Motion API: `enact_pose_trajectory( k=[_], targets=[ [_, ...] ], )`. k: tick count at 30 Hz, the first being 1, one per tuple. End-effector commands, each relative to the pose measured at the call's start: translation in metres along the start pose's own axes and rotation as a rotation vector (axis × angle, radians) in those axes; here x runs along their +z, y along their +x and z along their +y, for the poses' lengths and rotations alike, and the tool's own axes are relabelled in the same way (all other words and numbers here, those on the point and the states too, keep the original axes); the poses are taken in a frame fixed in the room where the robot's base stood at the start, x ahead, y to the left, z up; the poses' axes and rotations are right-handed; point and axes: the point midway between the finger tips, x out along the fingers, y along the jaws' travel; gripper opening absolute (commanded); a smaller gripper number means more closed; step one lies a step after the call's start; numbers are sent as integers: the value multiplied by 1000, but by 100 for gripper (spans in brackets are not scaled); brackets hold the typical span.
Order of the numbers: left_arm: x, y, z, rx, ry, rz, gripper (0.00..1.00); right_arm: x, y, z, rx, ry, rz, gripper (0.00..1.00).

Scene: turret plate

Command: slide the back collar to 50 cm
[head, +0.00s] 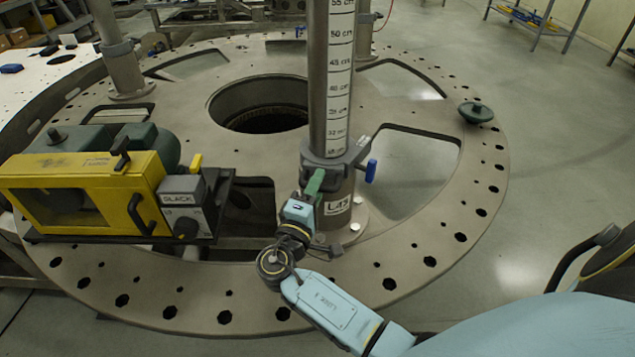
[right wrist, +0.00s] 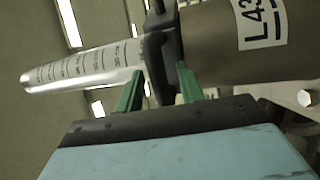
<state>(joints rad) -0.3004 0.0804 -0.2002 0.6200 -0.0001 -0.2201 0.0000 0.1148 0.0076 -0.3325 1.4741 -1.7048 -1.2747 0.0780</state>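A dark grey collar (head: 336,160) sits low around the front post (head: 318,70), just under the lowest visible mark of its white centimetre scale (head: 341,60). The 50 cm mark is well above it. A blue handle (head: 371,171) sticks out at the collar's right. My right gripper (head: 314,184) is at the collar's near left side. In the right wrist view its green fingers (right wrist: 160,80) stand on either side of the collar (right wrist: 160,45), with a small gap showing at the left finger. My left gripper is not in view.
A yellow-framed machine (head: 90,190) with a grey box marked SLACK stands left of the post. The round plate (head: 235,150) has a large central hole and several cutouts. Another post (head: 118,55) stands at the back left. A dark knob (head: 476,112) sits on the right rim.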

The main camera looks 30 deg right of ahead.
Motion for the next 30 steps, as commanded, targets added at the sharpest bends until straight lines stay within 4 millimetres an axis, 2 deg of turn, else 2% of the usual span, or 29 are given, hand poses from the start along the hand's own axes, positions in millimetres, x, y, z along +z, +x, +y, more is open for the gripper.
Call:
enact_pose_trajectory(
  k=[9,18,26,30],
  targets=[
    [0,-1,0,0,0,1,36,0,4,0,0,1,-1,38],
    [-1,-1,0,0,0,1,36,0,3,0,0,1,-1,0],
    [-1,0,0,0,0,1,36,0,3,0,0,1,-1,0],
    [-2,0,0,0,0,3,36,-8,8,7,2,5,1,0]
  ],
)
